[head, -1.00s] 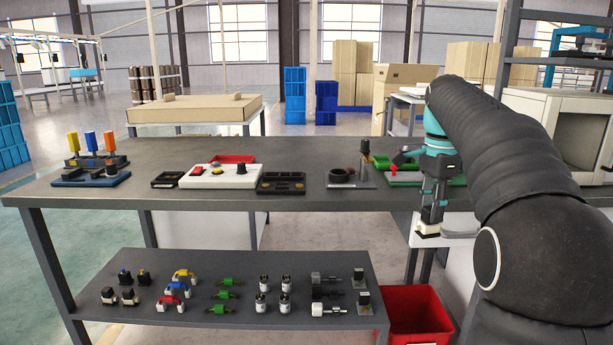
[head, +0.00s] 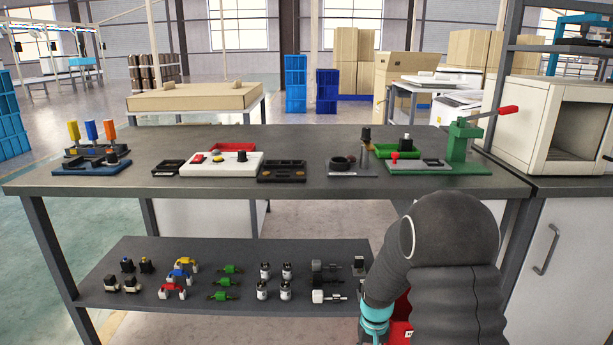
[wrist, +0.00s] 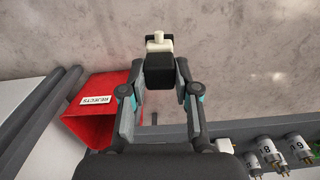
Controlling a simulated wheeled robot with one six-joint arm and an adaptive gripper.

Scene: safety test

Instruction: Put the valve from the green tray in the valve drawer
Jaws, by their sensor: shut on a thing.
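In the wrist view my gripper (wrist: 159,82) is shut on a small part with a black block body and a white stepped end (wrist: 158,43). I cannot tell for certain that this part is the valve. It hangs over bare floor, to the right of the red bin. In the head view my gripper is hidden behind my arm, low at the right end of the lower shelf. The green tray (head: 384,154) is at the back right of the table, and a dark-topped part (head: 405,143) shows at it. I cannot identify a drawer marked for valves.
A red bin labelled REJECTS (wrist: 92,118) stands close to my gripper. The lower shelf (head: 200,308) holds several small parts. A green press with a red lever (head: 464,142) stands on the table's right. A white cabinet with a handle (head: 575,240) is at far right.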

